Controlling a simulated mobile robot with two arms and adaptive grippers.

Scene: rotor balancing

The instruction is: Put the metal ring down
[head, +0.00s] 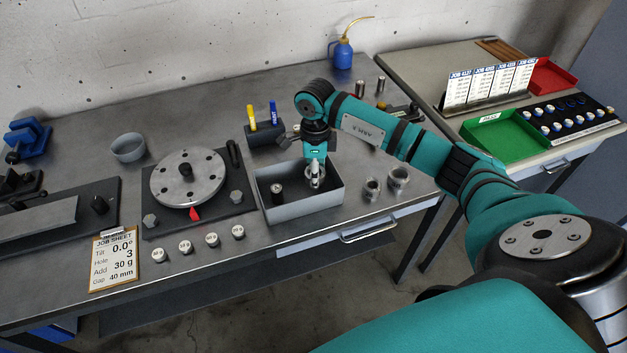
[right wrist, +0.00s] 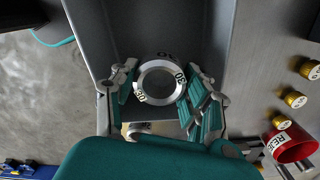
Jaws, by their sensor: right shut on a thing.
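The metal ring (right wrist: 160,101) is a bright silver band with dark "30" marks, between the fingers of my right gripper (right wrist: 161,92) in the right wrist view. That gripper is shut on it. In the head view my right gripper (head: 315,174) points down at the grey open bin (head: 325,203), with the ring (head: 314,183) at its fingertips, at or inside the bin's opening. I cannot tell whether the ring touches the bin floor. My left gripper is not in view.
Two metal cylinders (head: 372,188) stand right of the bin. The rotor disc (head: 187,178) is to the left, with several small weights (head: 211,240) in front. A pen holder (head: 265,132) stands behind.

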